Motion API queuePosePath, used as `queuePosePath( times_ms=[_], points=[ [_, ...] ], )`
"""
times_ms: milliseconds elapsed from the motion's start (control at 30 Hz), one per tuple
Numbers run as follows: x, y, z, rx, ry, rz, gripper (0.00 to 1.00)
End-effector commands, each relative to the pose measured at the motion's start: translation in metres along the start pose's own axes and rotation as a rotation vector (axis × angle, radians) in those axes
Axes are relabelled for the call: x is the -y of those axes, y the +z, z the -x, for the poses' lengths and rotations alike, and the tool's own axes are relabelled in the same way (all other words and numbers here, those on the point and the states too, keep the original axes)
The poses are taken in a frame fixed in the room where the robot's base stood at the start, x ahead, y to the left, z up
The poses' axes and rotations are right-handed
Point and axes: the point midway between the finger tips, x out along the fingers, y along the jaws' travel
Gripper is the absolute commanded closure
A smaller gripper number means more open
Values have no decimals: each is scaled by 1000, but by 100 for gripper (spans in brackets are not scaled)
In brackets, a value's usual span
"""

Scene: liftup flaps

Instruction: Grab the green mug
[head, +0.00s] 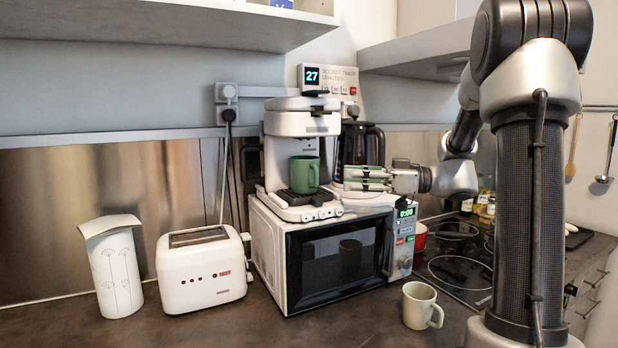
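The green mug (304,175) stands upright on the drip tray of the white coffee machine, under its head. The coffee machine (301,128) sits on top of the microwave. My gripper (358,180) is to the right of the mug at about the same height, with its fingers pointing left toward it. The fingers look spread apart, one above the other in the picture, with nothing between them. A clear sideways gap shows between the fingertips and the mug. The mug's handle is not clearly visible.
The microwave (340,262) is below my gripper. A dark coffee pot machine (373,144) stands behind my gripper. A cream mug (420,306), a toaster (200,272) and a white canister (116,270) stand on the counter. A shelf cabinet (180,22) hangs above.

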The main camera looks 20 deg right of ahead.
Motion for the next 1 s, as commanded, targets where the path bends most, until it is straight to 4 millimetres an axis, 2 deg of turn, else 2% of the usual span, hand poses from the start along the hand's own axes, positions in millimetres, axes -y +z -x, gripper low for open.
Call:
queuePosePath(
  times_ms=[400,533,733,867,1000],
  points=[
    [1,1,-60,2,-3,-3,74],
    [1,1,-68,3,-1,-4,74],
    [0,1,-69,3,0,-4,74],
    [0,1,-68,3,0,-4,98],
    [0,1,-68,3,0,-4,100]
  ],
)
